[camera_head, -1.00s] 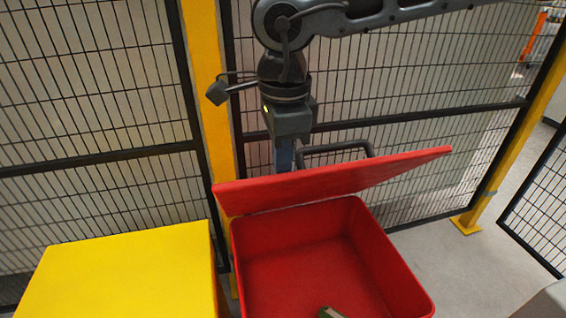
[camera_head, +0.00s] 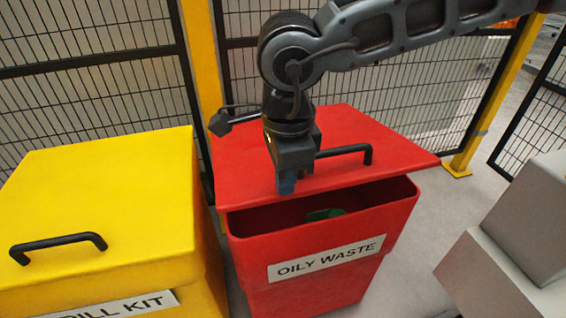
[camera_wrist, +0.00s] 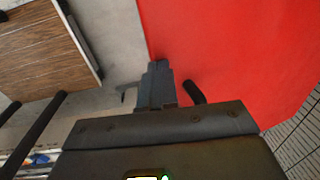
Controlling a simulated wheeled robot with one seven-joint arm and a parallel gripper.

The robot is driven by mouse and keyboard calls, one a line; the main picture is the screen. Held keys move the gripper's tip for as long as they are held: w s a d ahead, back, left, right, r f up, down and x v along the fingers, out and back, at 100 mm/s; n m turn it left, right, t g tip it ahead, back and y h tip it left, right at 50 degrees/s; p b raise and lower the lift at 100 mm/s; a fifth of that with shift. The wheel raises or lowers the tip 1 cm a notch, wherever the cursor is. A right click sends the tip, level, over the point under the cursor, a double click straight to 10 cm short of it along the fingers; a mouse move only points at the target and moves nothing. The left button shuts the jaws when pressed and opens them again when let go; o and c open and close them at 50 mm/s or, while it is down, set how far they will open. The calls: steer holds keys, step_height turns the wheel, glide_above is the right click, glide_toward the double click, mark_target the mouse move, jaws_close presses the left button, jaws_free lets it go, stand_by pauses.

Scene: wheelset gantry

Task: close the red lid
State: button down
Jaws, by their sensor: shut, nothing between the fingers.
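The red lid (camera_head: 370,140) of the red bin (camera_head: 330,262) labelled OILY WASTE is tilted down over the opening. A gap remains along the front, and a green item (camera_head: 324,214) shows inside. The lid's black handle (camera_head: 366,154) is just right of my gripper. My gripper (camera_head: 287,186) is shut and empty, over the lid's front left part; whether it touches the lid I cannot tell. In the wrist view my gripper (camera_wrist: 157,70) lies at the edge of the red lid (camera_wrist: 235,55), with part of the handle (camera_wrist: 194,92) beside it.
A yellow SPILL KIT box (camera_head: 105,205) with a closed lid and black handle stands close on the left. Grey boxes (camera_head: 515,240) stand at the right. A mesh fence (camera_head: 90,90) with yellow posts is behind the bins.

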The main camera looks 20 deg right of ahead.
steer(key=shift+s+f+b, duration=0.25)
steer(key=shift+f+b, duration=0.3)
steer(key=shift+f, duration=0.6)
steer(key=shift+s+f+b, duration=0.25)
steer(key=shift+f+b, duration=0.3)
steer(key=shift+f, duration=0.6)
steer(key=shift+r, duration=0.1)
